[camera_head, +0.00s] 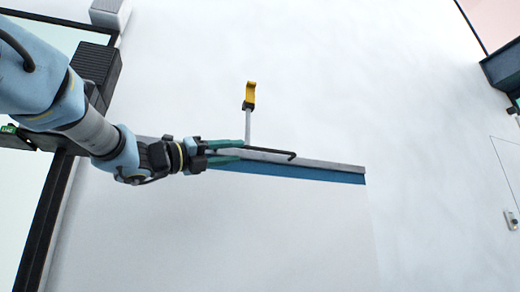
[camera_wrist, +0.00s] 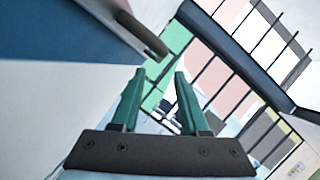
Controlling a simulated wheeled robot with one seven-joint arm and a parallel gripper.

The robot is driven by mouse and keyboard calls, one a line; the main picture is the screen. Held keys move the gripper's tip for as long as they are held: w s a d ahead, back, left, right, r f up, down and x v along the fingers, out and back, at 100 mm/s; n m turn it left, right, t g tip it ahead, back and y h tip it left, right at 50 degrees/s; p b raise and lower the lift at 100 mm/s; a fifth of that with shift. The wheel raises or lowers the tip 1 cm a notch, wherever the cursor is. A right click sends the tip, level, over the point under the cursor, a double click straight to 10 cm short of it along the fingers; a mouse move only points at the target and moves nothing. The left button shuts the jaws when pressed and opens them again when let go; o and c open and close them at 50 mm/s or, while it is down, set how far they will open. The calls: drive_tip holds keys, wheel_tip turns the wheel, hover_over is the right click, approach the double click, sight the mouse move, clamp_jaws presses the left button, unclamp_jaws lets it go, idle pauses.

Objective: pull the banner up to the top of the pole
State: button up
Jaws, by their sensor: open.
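The banner (camera_head: 290,225) is a pale sheet with a blue strip and a grey top rail (camera_head: 330,166). In the wrist view, its blue part (camera_wrist: 60,30) fills the upper left. A slim grey pole (camera_head: 248,126) with a yellow hook (camera_head: 250,93) at its tip rises above the rail. A dark bent bar (camera_head: 272,152) lies along the rail. My gripper (camera_head: 243,151) is open, its green fingers at the bar's left end in the head view. In the wrist view, my gripper (camera_wrist: 160,74) shows nothing between its fingers. The pole's lower part is hidden.
A pale open surface surrounds the banner and pole. A dark frame (camera_head: 45,220) stands at the left. A dark blue ledge (camera_head: 503,70) is at the upper right. The wrist view shows barred windows (camera_wrist: 215,80) in the background.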

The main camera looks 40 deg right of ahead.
sight(260, 149)
drive_tip(key=p+x, duration=0.2)
drive_tip(key=x, duration=0.7)
drive_tip(key=shift+d, duration=0.1)
clamp_jaws()
idle(1.2)
